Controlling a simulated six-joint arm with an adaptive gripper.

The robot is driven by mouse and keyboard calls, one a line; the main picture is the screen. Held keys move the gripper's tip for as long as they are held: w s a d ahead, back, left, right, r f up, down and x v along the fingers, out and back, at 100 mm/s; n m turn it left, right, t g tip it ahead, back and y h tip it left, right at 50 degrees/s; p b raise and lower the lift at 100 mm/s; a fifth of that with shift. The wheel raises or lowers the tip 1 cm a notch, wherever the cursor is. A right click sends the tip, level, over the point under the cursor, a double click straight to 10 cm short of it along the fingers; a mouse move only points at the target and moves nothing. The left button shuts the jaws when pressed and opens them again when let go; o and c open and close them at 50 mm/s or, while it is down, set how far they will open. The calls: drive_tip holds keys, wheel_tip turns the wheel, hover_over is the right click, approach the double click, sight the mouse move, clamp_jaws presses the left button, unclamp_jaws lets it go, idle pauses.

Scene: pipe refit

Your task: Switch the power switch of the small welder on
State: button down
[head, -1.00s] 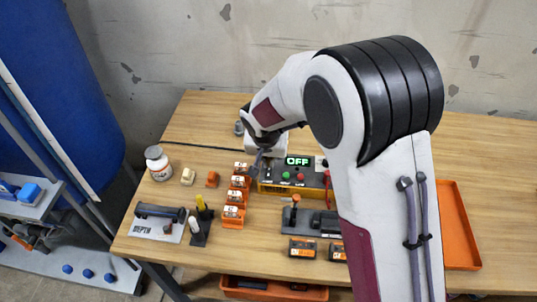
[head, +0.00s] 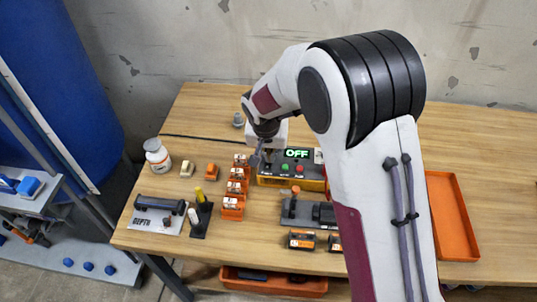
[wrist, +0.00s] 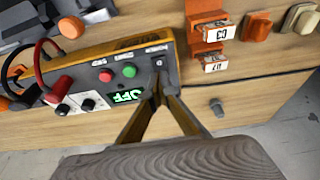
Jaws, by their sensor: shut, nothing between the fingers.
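The small welder (head: 310,182) is a yellow and dark box on the table, with a lit green display reading OFF (head: 298,153). In the wrist view its panel (wrist: 140,62) shows a green button (wrist: 129,71), a red button (wrist: 106,76) and the display (wrist: 128,96). A dark power switch (wrist: 158,62) marked 0 sits at the panel's end. My gripper (wrist: 157,88) is shut and empty, its fingertips close to the switch; I cannot tell whether they touch it. In the head view my gripper (head: 266,155) is at the welder's left end, partly hidden by my wrist.
Orange numbered blocks (head: 234,188) stand in a column just left of the welder. A clamp fixture (head: 308,212) lies in front of it. An orange tray (head: 453,215) lies at right.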

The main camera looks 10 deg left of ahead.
sight(267, 169)
drive_tip(key=shift+w+f+g, duration=0.1)
drive_tip(key=shift+f+g, duration=0.1)
drive_tip(key=shift+g, duration=0.3)
drive_tip(key=shift+a+f+g, duration=0.2)
drive_tip(key=shift+g, duration=0.3)
drive_tip(key=shift+s+f, duration=0.1)
drive_tip(key=shift+s, duration=0.85)
drive_tip(key=shift+d, duration=0.1)
drive_tip(key=shift+r, duration=0.7)
wheel_tip(267, 169, up, 11)
drive_tip(key=shift+s, duration=0.45)
